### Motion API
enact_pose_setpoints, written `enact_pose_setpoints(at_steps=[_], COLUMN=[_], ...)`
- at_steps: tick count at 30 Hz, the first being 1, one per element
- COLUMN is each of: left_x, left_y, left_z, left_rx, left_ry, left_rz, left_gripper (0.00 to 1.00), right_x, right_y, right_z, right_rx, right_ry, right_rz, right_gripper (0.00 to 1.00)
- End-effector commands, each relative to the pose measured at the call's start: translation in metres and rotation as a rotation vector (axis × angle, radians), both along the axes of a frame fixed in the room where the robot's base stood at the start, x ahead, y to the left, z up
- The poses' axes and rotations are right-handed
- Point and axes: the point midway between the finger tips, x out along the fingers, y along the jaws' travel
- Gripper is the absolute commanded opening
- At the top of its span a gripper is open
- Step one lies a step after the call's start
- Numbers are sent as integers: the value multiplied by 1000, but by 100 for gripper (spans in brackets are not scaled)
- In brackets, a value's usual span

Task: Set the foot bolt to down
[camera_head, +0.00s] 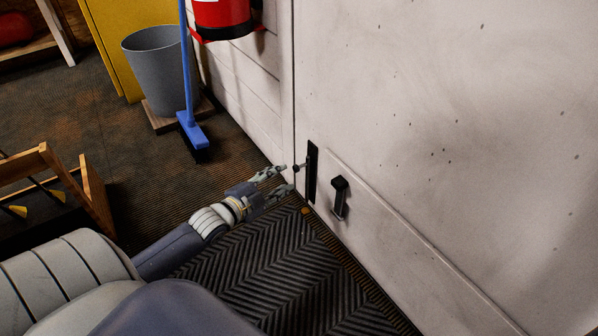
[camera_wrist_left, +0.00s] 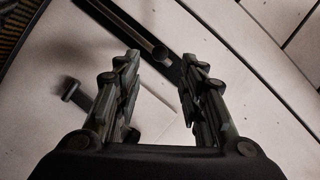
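The foot bolt (camera_head: 312,172) looks like an upright, narrow black plate low on the pale door, with a small knob sticking out toward my left gripper. In the left wrist view the bolt (camera_wrist_left: 130,25) runs diagonally across the top, with its round knob between and beyond the fingertips. My left gripper (camera_head: 283,178) is open, its two fingers spread just left of the bolt. I see nothing held between them, and the fingers look apart from the knob. I cannot tell for sure whether the bolt is up or down. My right gripper is not in view.
A black handle-like fitting (camera_head: 340,197) sits on the door right of the bolt. A ribbed dark mat (camera_head: 265,265) lies below. A wooden rack (camera_head: 95,195) is at left.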

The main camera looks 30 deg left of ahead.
Motion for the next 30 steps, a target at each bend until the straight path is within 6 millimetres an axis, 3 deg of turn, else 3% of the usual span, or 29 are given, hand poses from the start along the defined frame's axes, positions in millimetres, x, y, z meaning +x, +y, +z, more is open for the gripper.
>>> enact_pose_setpoints(at_steps=[2,15,21,30], left_x=[13,79,90,91], left_y=[-1,-6,-7,-7], left_z=[-7,-21,-22,-21], left_rx=[2,-2,-2,-2], left_ry=[-5,-3,-2,-2], left_rz=[-1,-1,-2,-2], left_gripper=[37,37,37,37], right_x=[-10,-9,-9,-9], right_y=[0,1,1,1], right_z=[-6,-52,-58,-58], right_rx=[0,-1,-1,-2], right_ry=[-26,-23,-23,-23], right_rz=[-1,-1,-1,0], right_gripper=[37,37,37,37])
